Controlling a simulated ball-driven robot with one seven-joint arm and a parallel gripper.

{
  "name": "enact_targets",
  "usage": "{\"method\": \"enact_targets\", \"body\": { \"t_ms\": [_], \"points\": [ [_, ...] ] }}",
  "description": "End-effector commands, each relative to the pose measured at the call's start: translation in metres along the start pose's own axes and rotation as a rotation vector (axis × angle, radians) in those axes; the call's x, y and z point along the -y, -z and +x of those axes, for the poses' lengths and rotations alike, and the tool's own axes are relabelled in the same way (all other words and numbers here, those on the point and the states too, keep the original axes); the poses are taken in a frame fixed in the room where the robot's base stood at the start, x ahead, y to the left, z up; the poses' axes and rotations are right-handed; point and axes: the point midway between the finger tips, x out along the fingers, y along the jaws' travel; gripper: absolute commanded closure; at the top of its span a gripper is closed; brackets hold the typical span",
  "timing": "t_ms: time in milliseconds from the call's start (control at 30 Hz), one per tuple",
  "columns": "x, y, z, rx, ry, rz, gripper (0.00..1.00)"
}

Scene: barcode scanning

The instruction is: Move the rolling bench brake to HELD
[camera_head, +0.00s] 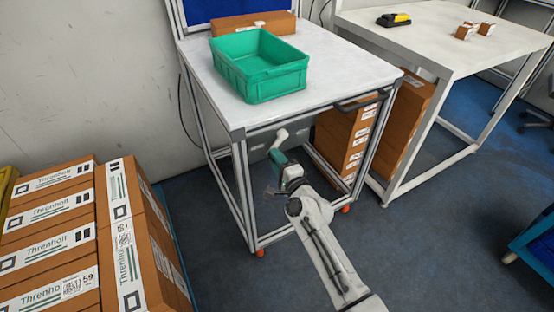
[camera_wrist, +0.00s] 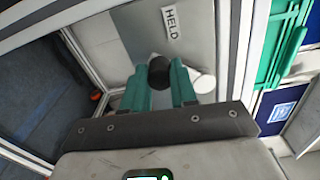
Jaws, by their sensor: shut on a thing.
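The rolling bench (camera_head: 330,62) has a pale top, a metal frame and red-orange casters. My gripper (camera_head: 277,163) is low at the bench's near side, below the top. In the wrist view my gripper (camera_wrist: 159,86) has its two teal fingers shut on the dark round brake knob (camera_wrist: 160,70). A white label reading HELD (camera_wrist: 172,22) is on the grey plate above the knob in the picture, with a gap between them. A white round part (camera_wrist: 205,83) sits right of the right finger. The brake's lever is mostly hidden by the fingers.
A green crate (camera_head: 258,85) and a cardboard box (camera_head: 238,23) stand on the bench top. Bench posts rise close beside my arm. Cartons (camera_head: 60,240) are stacked at lower left. A second table (camera_head: 440,35) stands at right. Open floor (camera_head: 420,250) lies at lower right.

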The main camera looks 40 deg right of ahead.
Motion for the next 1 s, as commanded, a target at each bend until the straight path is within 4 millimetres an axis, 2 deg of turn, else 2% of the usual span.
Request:
{"method": "enact_targets", "body": {
  "t_ms": [133,167,400,633,767,1000],
  "points": [
    [-0.001,0.000,-0.001,0.000,-0.002,0.003,1.00],
    [-0.001,0.000,-0.001,0.000,-0.002,0.003,0.71],
    [-0.001,0.000,0.000,0.000,-0.001,0.001,0.48],
    [0.000,0.000,0.000,0.000,0.000,0.001,0.47],
    [0.000,0.000,-0.007,0.001,-0.001,0.000,0.47],
    [0.000,0.000,-0.046,0.000,-0.002,0.000,0.47]
  ]
}}
